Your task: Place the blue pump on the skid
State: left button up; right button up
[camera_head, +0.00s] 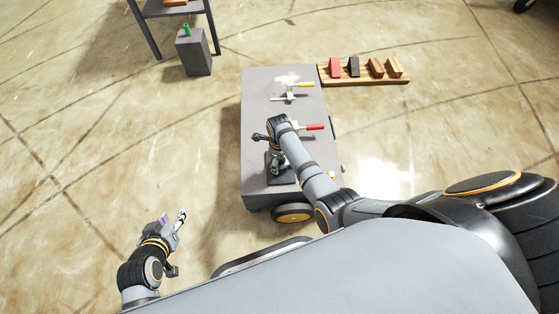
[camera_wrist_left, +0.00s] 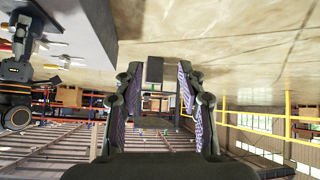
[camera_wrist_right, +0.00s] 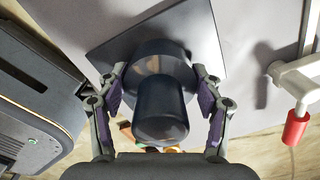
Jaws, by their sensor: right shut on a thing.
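The blue pump (camera_wrist_right: 160,115) shows in the right wrist view as a dark navy cylinder on a square plate. It is on or just above the pale grey top of the skid (camera_head: 256,105); I cannot tell whether the plate touches. In the head view its dark plate (camera_head: 281,177) shows near the skid's near end, partly hidden by my right arm. My right gripper (camera_wrist_right: 158,86) is shut on the pump, one finger on each side; it also shows in the head view (camera_head: 274,148). My left gripper (camera_head: 181,222) is open and empty over the floor, left of the skid.
A red-handled clamp (camera_head: 313,127) and a yellow-handled clamp (camera_head: 304,85) sit on the skid beyond the pump. A wooden rack (camera_head: 365,82) with several blocks lies at the far right. A grey pedestal (camera_head: 194,55) stands at the far left. The left floor is clear.

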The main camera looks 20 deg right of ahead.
pick_arm(q)
jog(key=shift+w+r, duration=0.15)
pick_arm(e)
jog(key=o, duration=1.8)
pick_arm(q)
jog(key=s+f+g+p, duration=0.2)
jog(key=s+f+g, duration=0.2)
jog(key=s, duration=0.4)
pick_arm(e)
notch_tip(320, 180, up, 4)
jog(key=shift+f, duration=0.2)
notch_tip(320, 180, up, 8)
jog(key=p, duration=0.3)
jog(key=shift+f+p, duration=0.15)
jog(key=shift+p, duration=0.15)
pick_arm(q)
jog(key=r, duration=0.1)
jog(key=r+g, duration=0.1)
jog(key=a+r+g, duration=0.1)
jog(key=r, duration=0.1)
jog(key=shift+s+a+y, duration=0.1)
jog(key=shift+s+y, duration=0.2)
jog(key=shift+s, duration=0.05)
pick_arm(e)
jog(key=shift+r, duration=0.4)
